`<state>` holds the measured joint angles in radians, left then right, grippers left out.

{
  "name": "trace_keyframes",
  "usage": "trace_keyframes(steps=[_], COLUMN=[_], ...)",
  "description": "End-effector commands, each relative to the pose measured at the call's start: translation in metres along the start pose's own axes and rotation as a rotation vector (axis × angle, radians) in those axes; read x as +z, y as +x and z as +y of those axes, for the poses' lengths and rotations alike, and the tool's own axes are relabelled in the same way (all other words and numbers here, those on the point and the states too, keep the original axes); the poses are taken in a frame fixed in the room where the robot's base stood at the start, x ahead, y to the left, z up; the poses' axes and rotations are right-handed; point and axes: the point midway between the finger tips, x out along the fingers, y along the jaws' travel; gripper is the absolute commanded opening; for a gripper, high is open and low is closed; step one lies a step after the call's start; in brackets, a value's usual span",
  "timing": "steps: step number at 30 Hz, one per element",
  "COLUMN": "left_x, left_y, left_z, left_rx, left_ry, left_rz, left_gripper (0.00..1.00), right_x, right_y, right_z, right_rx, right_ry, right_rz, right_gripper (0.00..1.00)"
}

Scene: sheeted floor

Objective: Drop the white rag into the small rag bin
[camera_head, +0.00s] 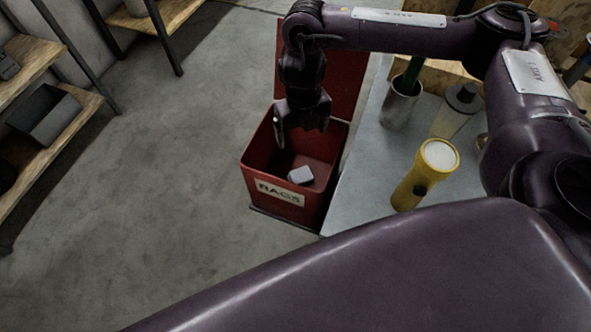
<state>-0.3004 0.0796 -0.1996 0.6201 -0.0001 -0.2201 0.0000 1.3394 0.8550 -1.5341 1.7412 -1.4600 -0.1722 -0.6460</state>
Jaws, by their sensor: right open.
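The small rag bin (262,171) is a red box labelled "RAGS", standing on the floor with its lid raised at the back. A white rag (301,175), small and greyish-white, lies inside the bin towards its front right. My right gripper (301,140) hangs over the bin opening, pointing down. It is open and empty, apart from the rag, which lies below it. My left gripper is not in view.
Wooden shelves (50,148) stand at left. The floor between is clear.

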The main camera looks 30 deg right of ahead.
Motion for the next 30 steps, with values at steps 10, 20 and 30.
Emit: trace_keyframes(steps=[10,20,30], left_x=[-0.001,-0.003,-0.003], left_y=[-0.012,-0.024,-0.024], left_z=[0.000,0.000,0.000], left_rx=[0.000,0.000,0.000], left_ry=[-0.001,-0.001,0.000], left_rz=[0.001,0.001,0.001], left_gripper=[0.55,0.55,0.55], right_x=[0.002,0.001,0.000], right_y=[-0.032,-0.074,-0.078], right_z=[0.000,0.000,0.000], right_rx=[-0.001,0.000,0.000], right_ry=[-0.001,-0.001,0.000], right_rz=[-0.006,-0.002,0.000], right_gripper=[0.87,0.87,0.87])
